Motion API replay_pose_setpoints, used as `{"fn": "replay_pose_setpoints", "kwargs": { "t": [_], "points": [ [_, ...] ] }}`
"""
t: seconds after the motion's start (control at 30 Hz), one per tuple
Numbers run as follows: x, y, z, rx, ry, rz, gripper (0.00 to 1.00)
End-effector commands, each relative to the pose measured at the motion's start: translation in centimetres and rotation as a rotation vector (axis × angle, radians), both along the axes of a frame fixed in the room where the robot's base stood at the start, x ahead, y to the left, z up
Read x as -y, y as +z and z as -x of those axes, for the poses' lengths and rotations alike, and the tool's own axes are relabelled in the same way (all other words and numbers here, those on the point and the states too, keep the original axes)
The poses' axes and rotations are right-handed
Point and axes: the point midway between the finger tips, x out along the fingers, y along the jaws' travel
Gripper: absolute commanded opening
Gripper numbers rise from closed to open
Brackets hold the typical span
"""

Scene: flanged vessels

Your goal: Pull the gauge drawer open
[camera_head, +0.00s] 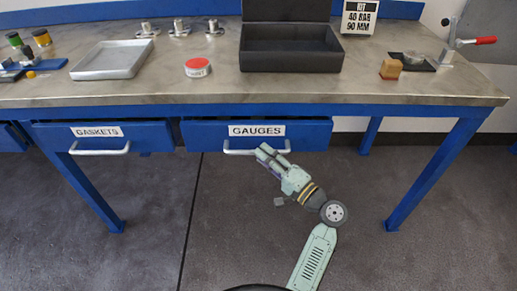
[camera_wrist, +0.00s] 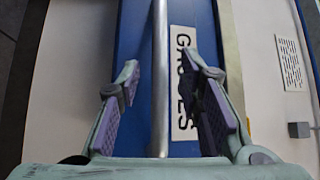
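The gauge drawer (camera_head: 312,133) is a blue front labelled GAUGES under the bench, with a silver bar handle (camera_head: 238,151). It looks close to flush with the bench frame. In the wrist view the handle (camera_wrist: 160,70) runs upright between the two fingers, beside the GAUGES label (camera_wrist: 184,85). My gripper (camera_head: 264,152) is at the right part of the handle. In the wrist view my gripper (camera_wrist: 164,100) is open, with purple pads on both sides of the bar and a gap to each. I cannot tell how deep the bar sits between the pads.
The gaskets drawer (camera_head: 150,135) to the left has its own handle (camera_head: 100,151). On the bench stand a grey tray (camera_head: 112,60), a red-and-white tin (camera_head: 198,67), an open black case (camera_head: 290,60) and a wooden block (camera_head: 390,69). The floor before the drawers is clear.

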Motion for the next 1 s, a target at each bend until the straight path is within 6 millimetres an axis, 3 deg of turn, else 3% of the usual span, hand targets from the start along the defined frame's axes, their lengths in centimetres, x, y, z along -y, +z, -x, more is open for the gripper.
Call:
{"fn": "replay_pose_setpoints", "kwargs": {
  "t": [0.2,0.53,1.0],
  "points": [
    [-1.6,0.4,-1.6,0.0,0.0,0.0,0.33],
    [-1.9,0.3,-1.9,0.0,0.0,0.0,0.33],
    [-1.9,0.3,-1.9,-0.001,-0.001,0.0,0.02]
  ]
}}
